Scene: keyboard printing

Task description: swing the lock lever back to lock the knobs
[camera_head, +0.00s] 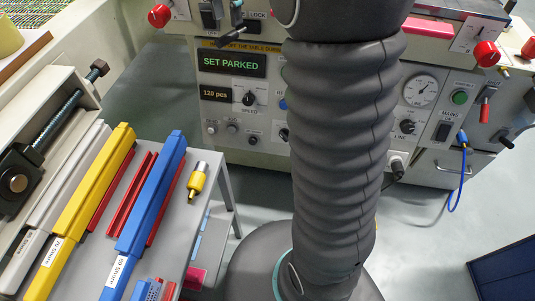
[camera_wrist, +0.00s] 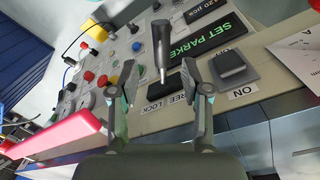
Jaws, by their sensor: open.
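The lock lever (camera_wrist: 162,45) has a black handle and a thin metal shank. It shows upright in the wrist view, above a black plate with FREE and LOCK labels (camera_wrist: 166,104). My gripper (camera_wrist: 160,92) is open, with one finger on each side of the lever in the picture. I cannot tell whether either finger touches it. Control knobs, such as the SPEED knob (camera_head: 250,98), sit on the panel below.
A black rocker switch (camera_wrist: 232,68) marked ON stands close to the right finger. A pink bar (camera_wrist: 62,135) lies to the left. Red knobs (camera_head: 159,15) stick out along the machine front. A side table with a blue bar (camera_head: 150,200) and a yellow bar (camera_head: 85,205) stands at left.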

